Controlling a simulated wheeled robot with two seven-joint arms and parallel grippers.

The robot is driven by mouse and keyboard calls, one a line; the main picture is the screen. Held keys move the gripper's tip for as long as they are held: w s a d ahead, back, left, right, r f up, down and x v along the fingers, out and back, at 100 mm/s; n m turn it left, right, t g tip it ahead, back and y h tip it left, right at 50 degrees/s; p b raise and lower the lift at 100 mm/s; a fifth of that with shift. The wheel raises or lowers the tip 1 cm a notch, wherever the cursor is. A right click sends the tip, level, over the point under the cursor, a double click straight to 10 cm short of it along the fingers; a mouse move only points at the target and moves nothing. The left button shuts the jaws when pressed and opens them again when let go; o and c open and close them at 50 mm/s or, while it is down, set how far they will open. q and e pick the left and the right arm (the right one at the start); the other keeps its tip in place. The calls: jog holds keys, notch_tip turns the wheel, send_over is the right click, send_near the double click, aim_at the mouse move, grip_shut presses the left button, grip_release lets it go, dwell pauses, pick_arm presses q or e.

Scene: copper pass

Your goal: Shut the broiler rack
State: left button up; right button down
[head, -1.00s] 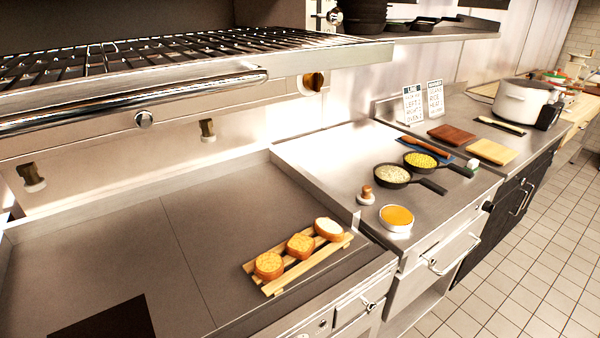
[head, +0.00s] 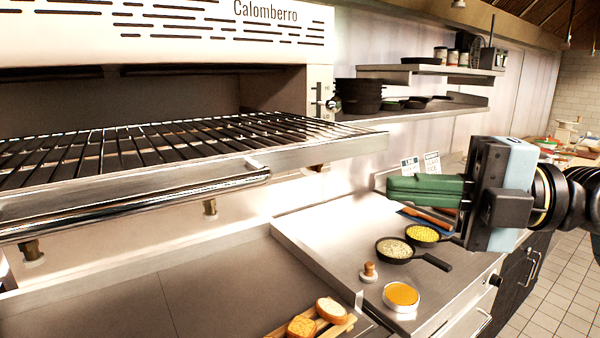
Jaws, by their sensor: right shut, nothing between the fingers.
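The broiler rack (head: 190,150) is a wire grid in a steel frame, pulled out of the broiler at upper left. Its front bar handle (head: 140,200) runs along the near edge. The broiler body (head: 170,35) with its slotted top and "Calomberro" lettering is above and behind it; its cavity is open and dark. My right gripper (head: 388,190), with green fingers, comes in from the right and points left. It is shut and empty, in the air to the right of the rack's front corner, apart from it. My left gripper is not in view.
Below the rack is a flat griddle (head: 130,300) with a wooden stand of bread pieces (head: 332,310). The steel counter holds pans of grain (head: 395,248) and yellow food (head: 423,233), a stamp-like knob (head: 369,272) and an orange-filled bowl (head: 401,296). A wall shelf (head: 450,105) is behind.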

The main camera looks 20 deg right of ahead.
jog(key=w+d+p+x, duration=0.1)
jog(key=w+p+x, duration=0.1)
jog(key=p+x, duration=0.7)
jog(key=x, duration=0.3)
jog(key=shift+w+a+p, duration=0.15)
jog(key=shift+w+p, duration=0.25)
jog(key=shift+w, duration=0.1)
